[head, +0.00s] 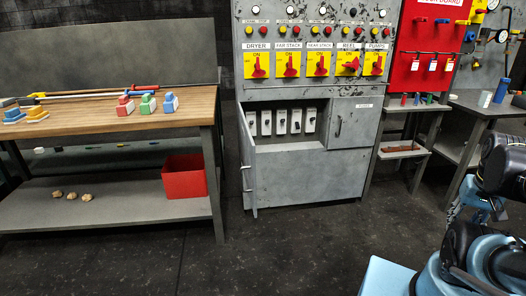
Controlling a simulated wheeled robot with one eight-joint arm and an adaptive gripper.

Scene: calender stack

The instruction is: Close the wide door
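The grey metal cabinet (310,178) stands in the middle of the head view. Its wide door (247,165) is open, swung out toward me at the left side and seen almost edge-on. A handle shows on the door near mid-height. Behind the opening is a row of several white breaker units (281,122). My arm is at the lower right, well apart from the door. Small blue and grey parts there look like my gripper (468,207); its fingers are too unclear to read, and I see nothing held.
A smaller shut door (352,124) with a handle is right of the opening. Red switches (319,65) line the panel above. A workbench (110,118) with a red bin (184,177) stands left, a side table (490,106) right. The dark floor (300,245) in front is clear.

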